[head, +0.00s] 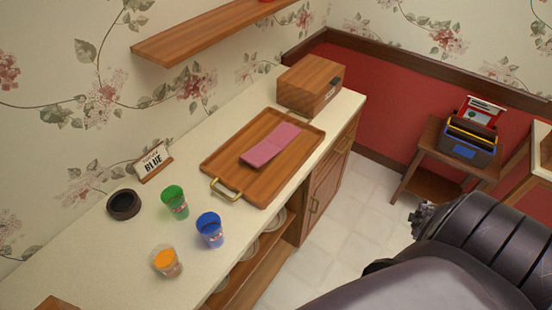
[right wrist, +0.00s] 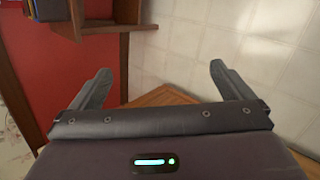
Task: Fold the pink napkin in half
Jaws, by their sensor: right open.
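The pink napkin (head: 271,145) lies on a wooden tray (head: 222,158) on the counter in the head view. It is a narrow strip with a crease line across it; I cannot tell how many layers it has. My right arm comes in at the lower right of the head view, well away from the tray, and its fingertips are not clear there. In the right wrist view my right gripper (right wrist: 158,85) is open, its two fingers wide apart with nothing between them. My left gripper is not in view.
A wooden box (head: 311,84) stands behind the tray. A shelf (head: 205,32) hangs above.

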